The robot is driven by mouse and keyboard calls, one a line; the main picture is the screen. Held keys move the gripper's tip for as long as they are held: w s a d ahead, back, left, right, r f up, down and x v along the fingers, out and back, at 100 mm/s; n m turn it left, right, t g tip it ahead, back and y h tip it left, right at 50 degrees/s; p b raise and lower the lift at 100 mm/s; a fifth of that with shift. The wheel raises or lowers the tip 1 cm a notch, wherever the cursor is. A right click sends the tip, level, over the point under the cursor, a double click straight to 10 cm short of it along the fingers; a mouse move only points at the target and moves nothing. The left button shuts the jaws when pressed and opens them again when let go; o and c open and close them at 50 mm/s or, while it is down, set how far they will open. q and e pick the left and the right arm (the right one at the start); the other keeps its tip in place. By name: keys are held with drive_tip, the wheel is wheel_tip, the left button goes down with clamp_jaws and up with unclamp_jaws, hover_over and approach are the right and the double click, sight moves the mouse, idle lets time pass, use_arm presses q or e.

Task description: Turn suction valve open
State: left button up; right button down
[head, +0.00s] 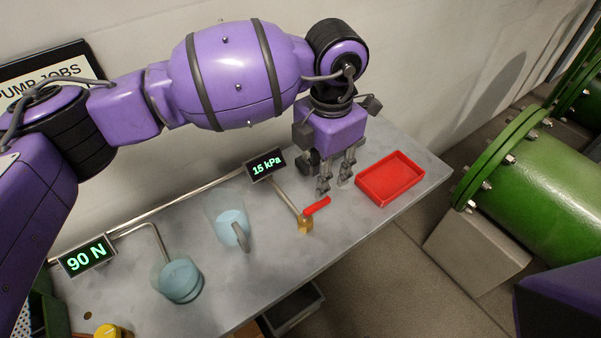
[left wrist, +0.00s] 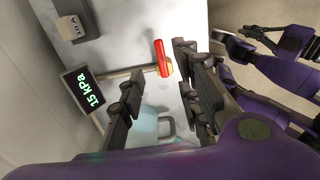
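The suction valve has a red lever handle (head: 317,206) on a small brass body (head: 305,224), at the end of a thin pipe on the grey bench. The handle lies at an angle to the pipe. My left gripper (head: 335,181) points down just beyond and to the right of the handle, open and empty. In the left wrist view the red handle (left wrist: 160,57) shows between the spread fingers of my left gripper (left wrist: 160,76); I see no contact. A gauge (head: 266,165) by the pipe reads 15 kPa. My right gripper (left wrist: 250,38) seems partly visible at right; its opening is unclear.
A red tray (head: 390,179) sits right of my left gripper. Green pipework (head: 540,150) stands beyond the bench's right end.

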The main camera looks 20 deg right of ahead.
use_arm(q)
wheel_tip(320, 180, up, 4)
idle(0.6)
